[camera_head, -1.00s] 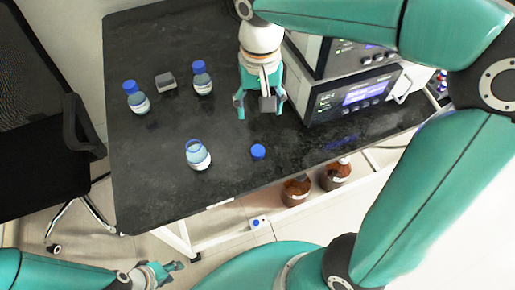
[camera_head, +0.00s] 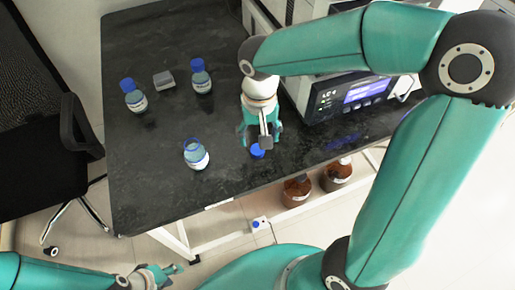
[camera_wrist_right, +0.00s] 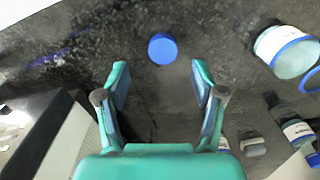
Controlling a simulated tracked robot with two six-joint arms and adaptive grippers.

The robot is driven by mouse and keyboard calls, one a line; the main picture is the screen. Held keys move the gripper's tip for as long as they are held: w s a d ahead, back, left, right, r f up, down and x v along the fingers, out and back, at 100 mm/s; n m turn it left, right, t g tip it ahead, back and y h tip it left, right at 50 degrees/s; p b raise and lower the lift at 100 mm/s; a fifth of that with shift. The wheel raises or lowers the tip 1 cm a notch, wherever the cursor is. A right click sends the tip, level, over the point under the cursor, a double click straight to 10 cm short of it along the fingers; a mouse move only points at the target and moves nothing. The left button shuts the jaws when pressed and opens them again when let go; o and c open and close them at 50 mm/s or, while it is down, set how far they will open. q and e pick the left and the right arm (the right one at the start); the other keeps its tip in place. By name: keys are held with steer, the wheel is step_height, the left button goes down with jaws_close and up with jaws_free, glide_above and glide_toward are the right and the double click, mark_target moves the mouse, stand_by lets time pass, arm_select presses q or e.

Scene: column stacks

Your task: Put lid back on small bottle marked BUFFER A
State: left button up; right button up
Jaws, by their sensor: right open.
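A loose blue lid (camera_head: 257,153) lies on the dark bench near its front edge; the right wrist view shows it (camera_wrist_right: 162,48) too. An uncapped small bottle (camera_head: 196,157) with a blue ring at its neck stands upright to its left; it also shows in the right wrist view (camera_wrist_right: 287,52). Its label is too small to read. My right gripper (camera_head: 260,141) is open and empty above the lid, pointing down. In the wrist view the lid lies just beyond its fingertips (camera_wrist_right: 160,70). My left gripper (camera_head: 165,270) is low at the left, off the bench, its jaws unclear.
Two blue-capped bottles (camera_head: 133,97) (camera_head: 201,78) stand at the back left, with a small grey block (camera_head: 163,80) between them. An instrument (camera_head: 350,95) with a lit screen stands right of my right gripper. Brown bottles (camera_head: 297,190) (camera_head: 336,174) sit below the bench.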

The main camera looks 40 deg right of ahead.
mark_target(257, 149)
steer(key=shift+w+a+f, duration=0.15)
steer(key=shift+f, duration=2.45)
steer(key=c, duration=0.8)
